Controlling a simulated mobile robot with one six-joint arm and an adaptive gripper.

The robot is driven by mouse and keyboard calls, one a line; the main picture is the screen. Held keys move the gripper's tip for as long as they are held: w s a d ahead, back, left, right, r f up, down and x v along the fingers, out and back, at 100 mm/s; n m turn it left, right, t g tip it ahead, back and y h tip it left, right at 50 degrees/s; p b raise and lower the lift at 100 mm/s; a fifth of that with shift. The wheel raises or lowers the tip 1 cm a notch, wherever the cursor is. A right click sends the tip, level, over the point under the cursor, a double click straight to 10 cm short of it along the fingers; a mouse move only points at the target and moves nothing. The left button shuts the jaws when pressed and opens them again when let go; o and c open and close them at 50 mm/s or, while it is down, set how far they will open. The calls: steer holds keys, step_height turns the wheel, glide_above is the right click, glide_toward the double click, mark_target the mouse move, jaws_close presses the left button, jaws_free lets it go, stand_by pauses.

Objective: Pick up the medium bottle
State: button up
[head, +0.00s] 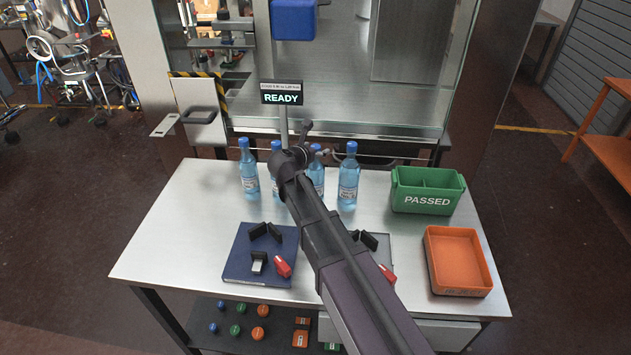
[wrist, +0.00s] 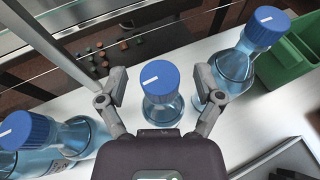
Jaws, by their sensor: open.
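Several clear blue bottles with blue caps stand in a row at the back of the steel table. In the head view these are the far-left bottle (head: 249,178), a second bottle (head: 274,185) partly behind my arm, a third bottle (head: 317,178) and the right bottle (head: 348,183). I cannot tell by size which is the medium one. In the wrist view my gripper (wrist: 161,88) is open, its fingers either side of a bottle (wrist: 161,108), apparently the third, with gaps at both sides. The right bottle (wrist: 236,64) is close outside the right finger.
A green PASSED bin (head: 428,190) stands right of the bottles, with an orange tray (head: 459,262) in front. A blue fixture plate (head: 244,268) lies at front left. A machine with a READY sign (head: 282,97) stands behind. The table's left side is clear.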

stand_by(0.4)
jaws_close()
steer(key=shift+r, duration=0.15)
steer(key=shift+r+p, duration=1.7)
steer(key=shift+p, duration=0.15)
steer(key=s+a+r+p, duration=0.1)
steer(key=s+a, duration=0.1)
steer(key=s, duration=1.4)
steer(key=shift+r, duration=0.2)
steer(key=shift+w, duration=0.1)
